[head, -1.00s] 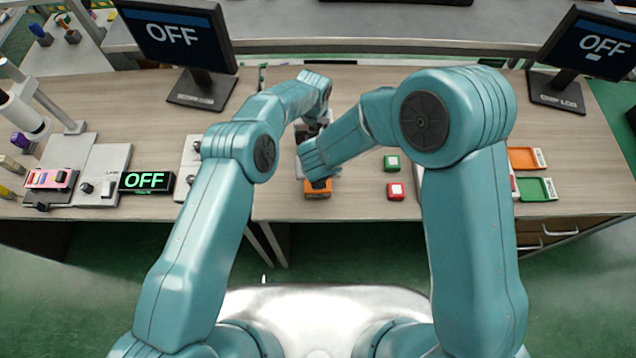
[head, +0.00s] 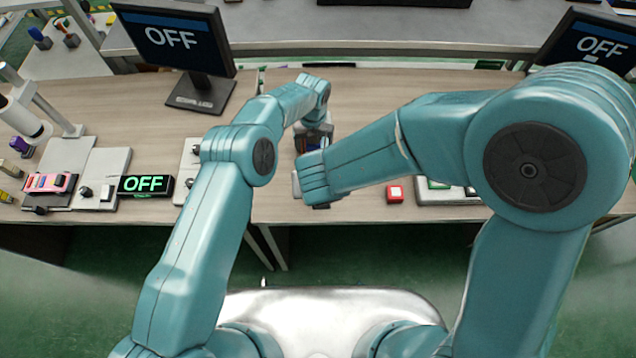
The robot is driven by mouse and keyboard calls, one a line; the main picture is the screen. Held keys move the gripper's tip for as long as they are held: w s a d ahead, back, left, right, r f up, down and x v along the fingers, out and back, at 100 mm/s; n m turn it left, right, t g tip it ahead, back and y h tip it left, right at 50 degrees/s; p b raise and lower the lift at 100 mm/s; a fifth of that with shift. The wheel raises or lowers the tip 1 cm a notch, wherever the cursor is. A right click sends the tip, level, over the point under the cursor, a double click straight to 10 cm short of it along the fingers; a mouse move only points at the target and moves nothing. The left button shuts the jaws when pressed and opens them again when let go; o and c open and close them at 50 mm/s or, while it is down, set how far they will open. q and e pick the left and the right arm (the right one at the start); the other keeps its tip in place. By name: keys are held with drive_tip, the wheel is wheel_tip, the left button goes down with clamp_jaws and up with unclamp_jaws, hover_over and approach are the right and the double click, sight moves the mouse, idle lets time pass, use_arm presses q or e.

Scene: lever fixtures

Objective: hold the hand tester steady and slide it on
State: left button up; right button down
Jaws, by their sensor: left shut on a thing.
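My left gripper (head: 315,134) is at the middle of the bench, shut on what looks like the hand tester (head: 311,146). Only a small dark part of it shows; my arms cover the rest. My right gripper (head: 322,205) is just in front, nearer the bench's front edge. Its arm crosses over the spot and hides most of its fingers, so I cannot tell if it is open or shut. A bit of a pale grey plate (head: 296,184) shows beside it.
A black box reading OFF (head: 145,185) and a grey fixture with a pink device (head: 50,182) are at left. Monitors (head: 180,42) reading OFF stand behind. My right arm covers much of the right bench.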

use_arm(q)
drive_tip(key=o, duration=1.1)
drive_tip(key=shift+r, duration=0.1)
